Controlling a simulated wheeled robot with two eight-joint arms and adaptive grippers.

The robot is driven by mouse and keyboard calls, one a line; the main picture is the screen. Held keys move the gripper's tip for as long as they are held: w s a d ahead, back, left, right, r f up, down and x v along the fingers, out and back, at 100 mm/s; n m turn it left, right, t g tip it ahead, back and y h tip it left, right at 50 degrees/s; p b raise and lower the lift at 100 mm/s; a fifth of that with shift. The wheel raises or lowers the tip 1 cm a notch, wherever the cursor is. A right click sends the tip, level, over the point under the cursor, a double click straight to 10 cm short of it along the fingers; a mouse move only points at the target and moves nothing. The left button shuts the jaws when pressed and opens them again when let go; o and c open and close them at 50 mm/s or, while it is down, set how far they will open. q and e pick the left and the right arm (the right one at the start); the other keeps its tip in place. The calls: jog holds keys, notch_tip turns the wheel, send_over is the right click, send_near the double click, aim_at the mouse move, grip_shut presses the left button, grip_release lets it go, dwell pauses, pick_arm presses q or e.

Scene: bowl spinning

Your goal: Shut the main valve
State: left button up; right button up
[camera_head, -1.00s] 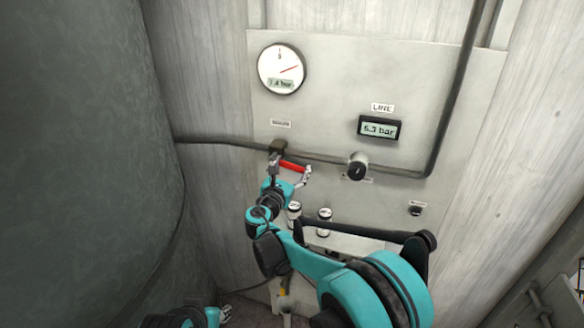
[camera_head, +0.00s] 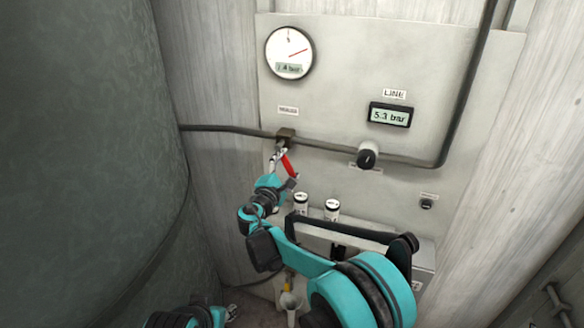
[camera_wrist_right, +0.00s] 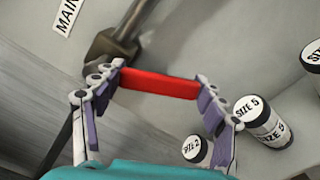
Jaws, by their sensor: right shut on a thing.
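The main valve (camera_head: 286,134) sits on the dark pipe at the left of the wall panel. Its red lever (camera_head: 287,165) now slants steeply down and a little right. In the right wrist view the red lever (camera_wrist_right: 160,84) spans between the two fingers of my right gripper (camera_wrist_right: 161,76), which is shut on it. The label beside the valve (camera_wrist_right: 67,14) partly reads "MAIN". In the head view my right gripper (camera_head: 284,169) is just below the valve. My left gripper (camera_head: 231,312) shows small at the bottom edge, its jaws unclear.
A round gauge (camera_head: 289,53) and a LINE display (camera_head: 390,114) reading about 5.3 bar are on the panel (camera_head: 340,80). A dark knob (camera_head: 367,155) is right of the valve. Labelled canisters (camera_head: 332,209) stand below. A large dark tank (camera_head: 90,150) fills the left.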

jog(key=shift+w+a+f+m+b, duration=0.15)
jog(key=shift+a+m, duration=0.3)
jog(key=shift+m, duration=0.45)
jog(key=shift+w+a+f+m+b, duration=0.15)
jog(key=shift+a+m, duration=0.35)
jog(key=shift+m, duration=0.4)
jog(key=shift+w+a+f+m, duration=0.15)
jog(key=shift+a+m, duration=0.3)
jog(key=shift+m, duration=0.45)
jog(key=shift+r, duration=0.1)
jog(key=o, duration=1.7)
jog(key=v, duration=0.7)
jog(key=shift+s+a, duration=0.15)
jog(key=shift+s, duration=0.05)
